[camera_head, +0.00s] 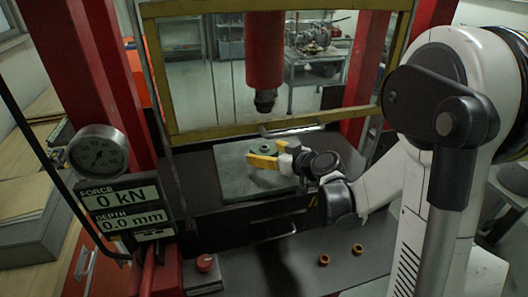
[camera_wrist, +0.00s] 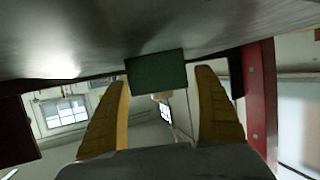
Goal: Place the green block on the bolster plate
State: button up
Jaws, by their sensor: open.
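The green block (camera_wrist: 156,73) shows in the wrist view as a dark green rectangle against the grey surface at the top of that picture, between my fingertips with a gap on each side. In the head view a small green shape (camera_head: 263,146) with a darker middle shows by my yellow fingers, partly hidden by them. My gripper (camera_head: 264,152) is open over the grey-green bolster plate (camera_head: 233,185), below the press ram. The two fingers also flank the block in the wrist view (camera_wrist: 161,80). The block appears to rest on the plate.
The red press ram (camera_head: 264,60) hangs above the plate. Red columns and a yellow frame (camera_head: 215,133) stand around it. A gauge (camera_head: 98,152) and a display reading 0 kN and 0.0 mm (camera_head: 125,207) are left.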

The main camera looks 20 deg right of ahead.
jog(key=p+v, duration=0.1)
jog(key=v, duration=1)
jog(key=s+a+g, duration=0.2)
jog(key=s+a, duration=0.1)
jog(key=a, duration=0.1)
jog(key=shift+s+r+m, duration=0.1)
jog(key=shift+s+m, duration=0.2)
jog(key=shift+s, duration=0.1)
jog(key=s+m+g+h, duration=0.3)
jog(key=s+g+h, duration=0.1)
jog(key=s, duration=1.1)
jog(key=shift+s+r+m+h, duration=0.35)
jog(key=shift+m+h, duration=0.05)
jog(key=shift+h, duration=0.2)
jog(key=shift+a, duration=0.1)
